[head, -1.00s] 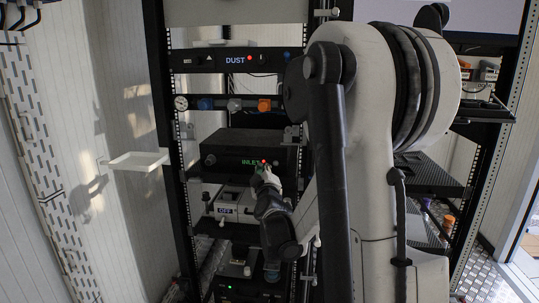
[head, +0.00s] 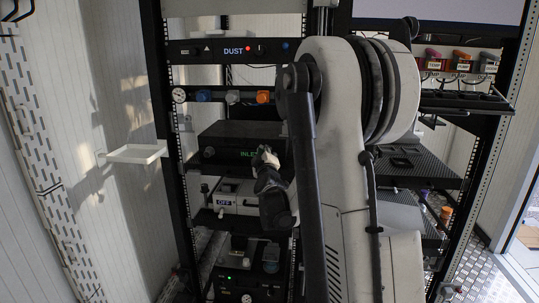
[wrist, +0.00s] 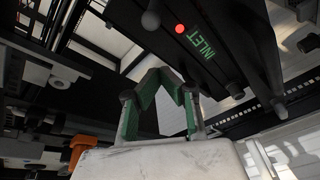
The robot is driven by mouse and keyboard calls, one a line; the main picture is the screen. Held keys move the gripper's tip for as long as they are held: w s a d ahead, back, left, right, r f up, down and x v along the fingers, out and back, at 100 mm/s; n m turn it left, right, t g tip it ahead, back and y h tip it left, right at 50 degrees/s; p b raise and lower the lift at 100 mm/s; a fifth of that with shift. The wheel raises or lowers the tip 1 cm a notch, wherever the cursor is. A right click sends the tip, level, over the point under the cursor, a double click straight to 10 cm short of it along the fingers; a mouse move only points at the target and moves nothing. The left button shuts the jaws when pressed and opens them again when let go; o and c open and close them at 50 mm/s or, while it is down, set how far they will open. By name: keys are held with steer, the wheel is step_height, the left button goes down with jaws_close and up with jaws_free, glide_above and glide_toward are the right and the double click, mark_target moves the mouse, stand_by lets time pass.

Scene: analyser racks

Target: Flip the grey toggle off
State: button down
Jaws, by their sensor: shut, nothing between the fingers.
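The black INLET unit (head: 225,140) sits on a rack shelf with green lettering on its front. In the wrist view the INLET panel (wrist: 225,75) shows a lit red light. A small grey rounded stub (wrist: 151,20) stands near that light; it looks like the toggle, but its position cannot be told. My gripper (wrist: 163,74) is shut and empty, its green-padded fingers meeting below the stub in the picture, apart from it. In the head view my gripper (head: 264,156) is in front of the INLET panel, covering its right part, so light and toggle are hidden there.
A DUST panel (head: 225,50) with a red light is above. Blue, grey and orange knobs (head: 262,97) line a bar between. A white tray (head: 137,153) juts out at left.

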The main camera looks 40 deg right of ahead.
mark_target(275, 155)
steer(key=x, duration=0.3)
steer(key=shift+w+d, duration=0.15)
steer(key=shift+w, duration=0.1)
steer(key=shift+s+d+f, duration=0.1)
steer(key=shift+d+f, duration=0.1)
steer(key=shift+d, duration=0.05)
steer(key=shift+s+d+f, duration=0.3)
steer(key=shift+s, duration=0.25)
steer(key=shift+s+d+f, duration=0.5)
steer(key=shift+s+f, duration=0.1)
steer(key=shift+b, duration=0.3)
